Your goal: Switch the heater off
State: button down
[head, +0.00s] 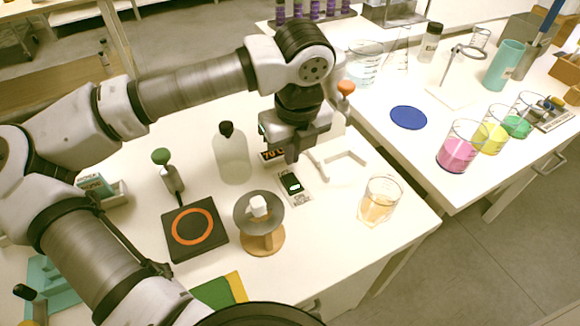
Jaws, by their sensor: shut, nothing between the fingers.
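The heater looks like the black square plate (174,245) with a glowing orange ring, lying on the near white table. A small switch panel (293,187) with a dark face and a small green mark lies right of the middle of this table. My gripper (291,159) is shut and empty, pointing down just above and behind the panel. I cannot tell whether it touches the panel. A box with an orange number display (272,154) stands behind my gripper, which hides part of it.
A grey dish on a wooden stand (262,241) stands between the plate and the panel. A translucent bottle (231,157) is behind it. A beaker of orange liquid (378,207) is to the right, beside a white bracket (345,163). Beakers of coloured liquid (458,154) stand on the right table.

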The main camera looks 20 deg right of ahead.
aim_at(289, 179)
jog(key=f, duration=0.5)
jog(key=shift+w+f, duration=0.4)
jog(key=shift+w+a+f+g+b, duration=0.1)
jog(key=shift+w+f+g+b, duration=0.05)
jog(key=shift+f+g+b, duration=0.45)
jog(key=shift+r, duration=0.3)
jog(key=shift+f, duration=0.1)
